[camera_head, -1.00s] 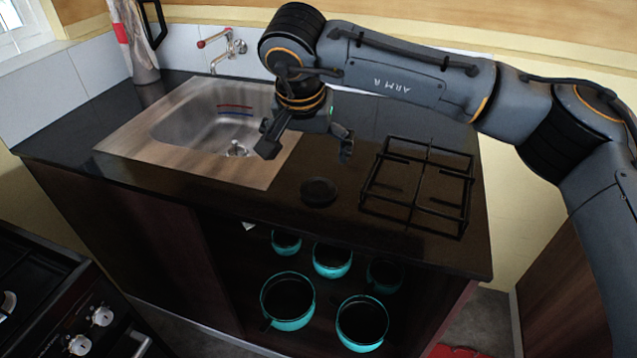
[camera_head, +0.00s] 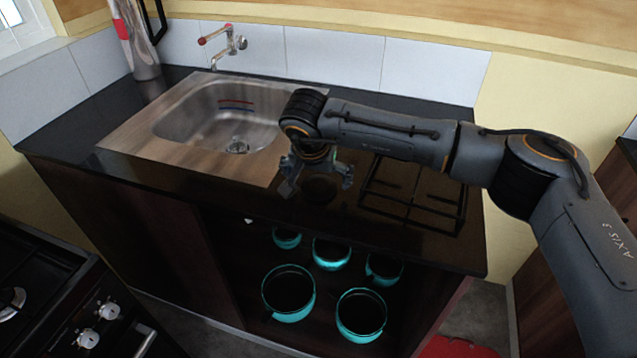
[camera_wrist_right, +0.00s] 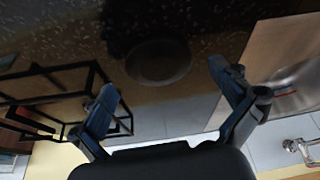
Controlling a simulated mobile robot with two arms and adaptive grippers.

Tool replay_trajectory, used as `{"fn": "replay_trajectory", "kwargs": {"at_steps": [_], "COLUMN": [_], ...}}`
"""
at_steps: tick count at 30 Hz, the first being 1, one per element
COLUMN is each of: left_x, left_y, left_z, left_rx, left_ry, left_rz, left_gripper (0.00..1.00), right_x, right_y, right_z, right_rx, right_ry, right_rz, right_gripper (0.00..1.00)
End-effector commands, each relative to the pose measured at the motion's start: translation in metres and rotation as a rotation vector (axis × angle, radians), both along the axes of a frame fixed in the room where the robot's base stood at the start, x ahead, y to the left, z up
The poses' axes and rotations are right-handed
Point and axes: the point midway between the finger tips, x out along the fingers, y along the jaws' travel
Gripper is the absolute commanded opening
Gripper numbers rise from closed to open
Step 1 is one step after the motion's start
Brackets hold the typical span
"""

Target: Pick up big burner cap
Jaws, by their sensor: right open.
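The big burner cap (camera_head: 320,189) is a dark round disc lying on the black countertop between the sink and the burner grate. It also shows in the right wrist view (camera_wrist_right: 158,62), flat on the counter and just beyond the fingertips. My right gripper (camera_head: 318,185) is open and empty, pointing down over the cap, with its fingers spread to either side. In the right wrist view the two fingers (camera_wrist_right: 165,82) are wide apart and the cap appears between and past their tips, apart from them. My left gripper is not in view.
The black wire grate (camera_head: 418,200) stands right of the cap; it shows at left in the wrist view (camera_wrist_right: 50,90). Several teal pots (camera_head: 290,315) sit on the shelf below. A stove (camera_head: 40,300) is at lower left.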

Motion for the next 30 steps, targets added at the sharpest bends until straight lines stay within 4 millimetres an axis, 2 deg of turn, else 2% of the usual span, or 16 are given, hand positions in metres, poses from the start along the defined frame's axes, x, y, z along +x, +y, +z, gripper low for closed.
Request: {"fn": "replay_trajectory", "kwargs": {"at_steps": [8, 11, 20, 30], "left_x": [0.0033, 0.0034, 0.0036, 0.0035], "left_y": [0.0, 0.0001, 0.0002, 0.0004], "left_z": [0.001, 0.001, 0.001, -0.0013], "left_rx": [0.0, 0.0, 0.0, 0.0], "left_ry": [-0.005, -0.005, -0.005, -0.005], "left_rz": [0.0, 0.001, 0.001, 0.001], "left_gripper": [0.4, 0.4, 0.4, 0.4], "right_x": [0.0022, 0.0021, 0.002, 0.0023], "right_y": [-0.0001, -0.0001, -0.0003, -0.0003], "right_z": [-0.0055, -0.0053, -0.0053, -0.0013], "right_rx": [0.0, 0.0, 0.001, 0.001], "right_ry": [-0.001, -0.001, 0.0, -0.001], "right_rz": [0.001, 0.001, 0.0, 0.0], "right_gripper": [1.0, 0.84, 0.23, 0.23]}}
